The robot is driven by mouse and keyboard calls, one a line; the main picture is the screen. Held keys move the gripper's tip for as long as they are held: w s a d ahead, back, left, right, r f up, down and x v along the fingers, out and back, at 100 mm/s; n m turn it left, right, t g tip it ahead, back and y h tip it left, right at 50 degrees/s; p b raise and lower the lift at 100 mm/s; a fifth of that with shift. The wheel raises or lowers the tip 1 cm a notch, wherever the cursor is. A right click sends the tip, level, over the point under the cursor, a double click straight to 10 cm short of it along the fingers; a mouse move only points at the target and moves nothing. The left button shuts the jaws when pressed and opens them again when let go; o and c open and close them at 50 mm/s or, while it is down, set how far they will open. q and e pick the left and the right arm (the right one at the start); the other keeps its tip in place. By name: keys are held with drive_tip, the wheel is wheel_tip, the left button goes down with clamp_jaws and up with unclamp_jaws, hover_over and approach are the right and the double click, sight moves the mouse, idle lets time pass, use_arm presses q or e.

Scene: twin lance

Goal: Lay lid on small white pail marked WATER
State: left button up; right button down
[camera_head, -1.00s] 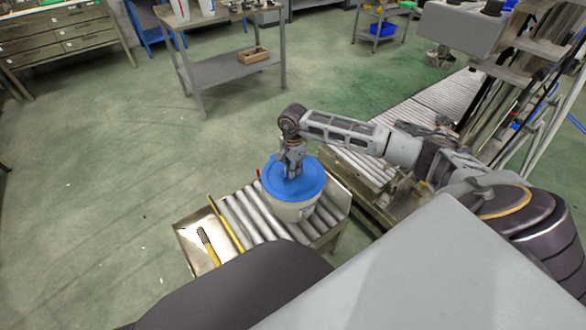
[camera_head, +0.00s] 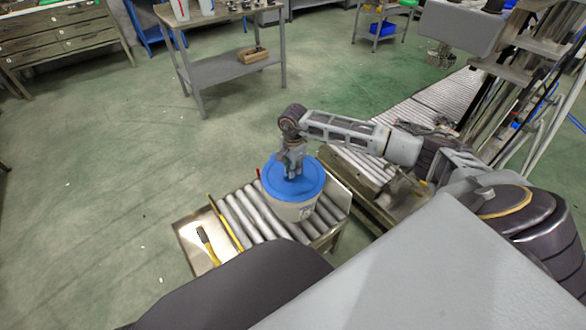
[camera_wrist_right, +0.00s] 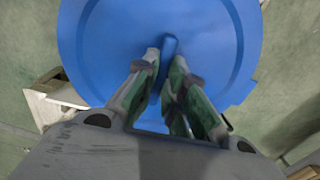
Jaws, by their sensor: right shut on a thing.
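A blue round lid (camera_head: 308,187) covers the top of a small white pail (camera_head: 294,212) that stands on a short roller conveyor. My right gripper (camera_head: 292,174) points down over the lid's middle and is shut on its raised handle. In the right wrist view the blue lid (camera_wrist_right: 205,40) fills most of the picture, with the fingers of the right gripper (camera_wrist_right: 166,62) around the handle. The lid lies over the pail's mouth; I cannot tell whether it is fully seated. Any marking on the pail is too small to read. My left gripper is not in view.
The roller conveyor (camera_head: 247,218) has a metal end tray with a yellow-handled brush (camera_head: 208,245) and a yellow bar (camera_head: 226,222) beside the rollers. A grey table (camera_head: 222,70) with a wooden box stands behind. A longer roller conveyor (camera_head: 430,110) runs at right. The floor at left is clear.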

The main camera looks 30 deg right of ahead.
idle(0.4)
drive_tip(key=c, duration=1.4)
unclamp_jaws()
drive_tip(key=o, duration=0.5)
drive_tip(key=shift+r+p, duration=2.15)
drive_tip(key=shift+r, duration=1.3)
drive_tip(key=shift+a, duration=0.1)
